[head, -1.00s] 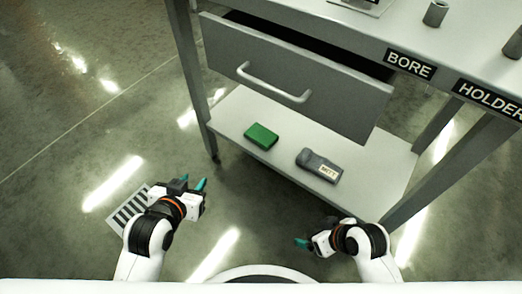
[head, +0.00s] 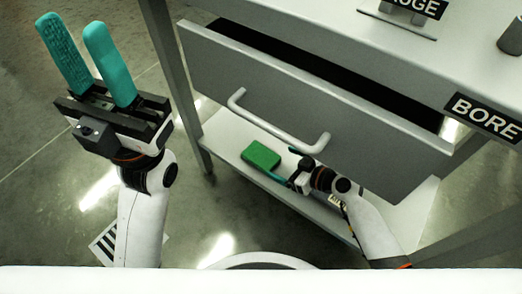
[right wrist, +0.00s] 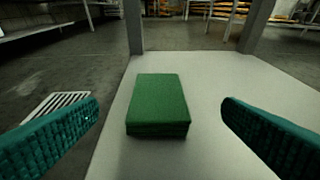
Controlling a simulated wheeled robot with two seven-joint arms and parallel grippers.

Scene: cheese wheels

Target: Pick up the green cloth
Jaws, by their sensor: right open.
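The green cloth (head: 262,155) is a folded block lying on the lower shelf (head: 222,139) of a grey workbench. In the right wrist view the cloth (right wrist: 158,105) sits ahead, between the two teal fingers and apart from both. My right gripper (right wrist: 160,130) is open and empty, close to the cloth. In the head view my right gripper (head: 291,178) is at the cloth's right, below the drawer handle, its fingers partly hidden. My left gripper (head: 84,55) is raised at the left, open and empty, its teal fingers apart and pointing up.
A pulled-out drawer (head: 290,95) with a bar handle (head: 280,125) overhangs the shelf above my right gripper. Bench legs (head: 175,85) stand at the corners. A striped floor marking (head: 105,243) lies at the lower left.

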